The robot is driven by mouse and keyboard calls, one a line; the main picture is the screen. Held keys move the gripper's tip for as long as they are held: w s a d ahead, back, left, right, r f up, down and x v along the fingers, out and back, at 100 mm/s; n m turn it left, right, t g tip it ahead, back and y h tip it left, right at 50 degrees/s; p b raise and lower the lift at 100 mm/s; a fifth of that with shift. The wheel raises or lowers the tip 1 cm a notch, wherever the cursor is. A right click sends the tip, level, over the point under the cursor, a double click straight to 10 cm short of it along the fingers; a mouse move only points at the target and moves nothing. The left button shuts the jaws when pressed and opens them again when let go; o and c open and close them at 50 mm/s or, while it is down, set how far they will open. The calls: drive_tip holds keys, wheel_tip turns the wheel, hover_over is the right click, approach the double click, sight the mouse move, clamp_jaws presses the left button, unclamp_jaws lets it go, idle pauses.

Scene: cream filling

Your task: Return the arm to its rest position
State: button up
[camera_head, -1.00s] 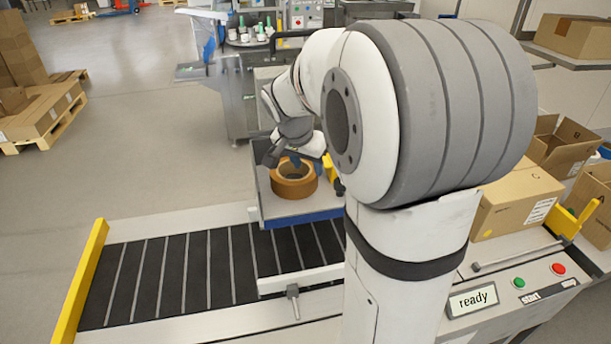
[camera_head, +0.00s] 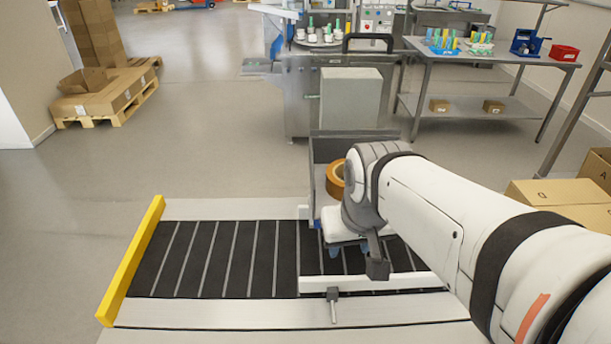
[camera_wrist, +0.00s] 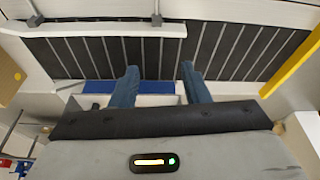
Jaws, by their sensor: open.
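My arm reaches in from the right in the head view, its white links crossing over the right end of the conveyor. My gripper hangs over the conveyor (camera_head: 215,262) just in front of the grey tray (camera_head: 318,185); its fingers are mostly hidden there. In the wrist view my gripper (camera_wrist: 158,75) shows two blue fingers spread apart with nothing between them. The dark striped belt (camera_wrist: 215,50) lies beyond the fingertips. A roll of brown tape (camera_head: 335,178) sits in the tray, partly hidden by my wrist.
A yellow end bar (camera_head: 132,262) closes the conveyor's left end. Cardboard boxes (camera_head: 560,192) stand at the right, beside my arm. A steel machine (camera_head: 300,100) and a work table (camera_head: 490,55) stand behind. The floor at the left is open.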

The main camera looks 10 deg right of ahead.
drive_tip(key=shift+s+a+f+n, duration=0.2)
drive_tip(key=shift+s+a, duration=0.1)
drive_tip(key=shift+a, duration=0.15)
drive_tip(key=shift+s+a+f+n, duration=0.2)
drive_tip(key=shift+s+a, duration=0.1)
drive_tip(key=shift+a, duration=0.15)
drive_tip(key=shift+s, duration=0.1)
idle(0.7)
